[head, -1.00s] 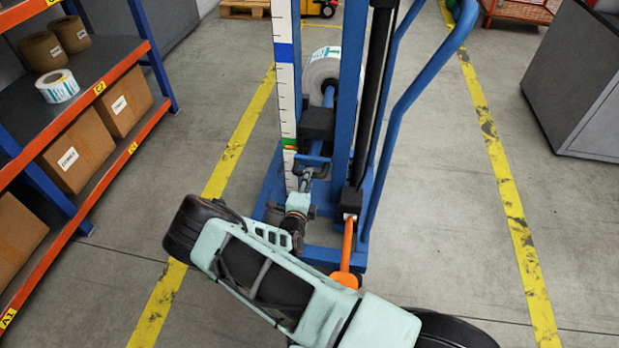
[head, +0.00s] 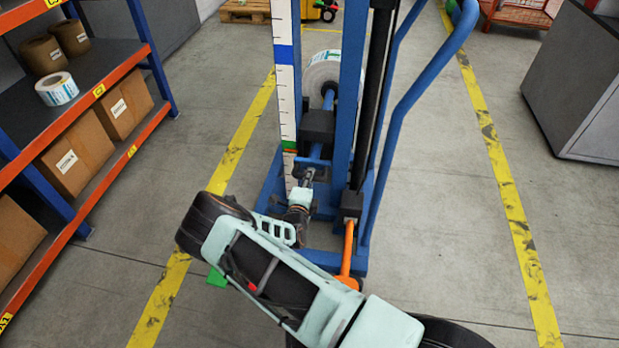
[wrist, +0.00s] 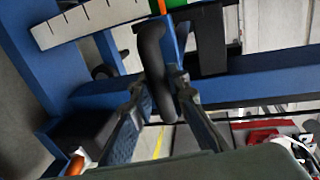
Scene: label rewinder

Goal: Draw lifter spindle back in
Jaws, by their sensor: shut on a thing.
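The blue lifter (head: 344,110) stands upright ahead of me. Its blue spindle (head: 328,98) runs back from the dark carriage block (head: 318,122) into a white label roll (head: 322,72). My gripper (head: 306,178) is at the near side of the lifter, low, just below the carriage. In the wrist view my gripper (wrist: 160,104) is shut on a dark curved handle (wrist: 151,55), which stands between the two fingers. The handle's lower end is partly hidden by the fingers. In the head view the handle is too small to make out clearly.
An orange lever (head: 348,248) sticks out at the lifter's foot, close to my forearm. A shelf rack (head: 105,55) with boxes and rolls stands left. A grey cabinet (head: 585,85) stands right. The floor between lifter and cabinet is clear.

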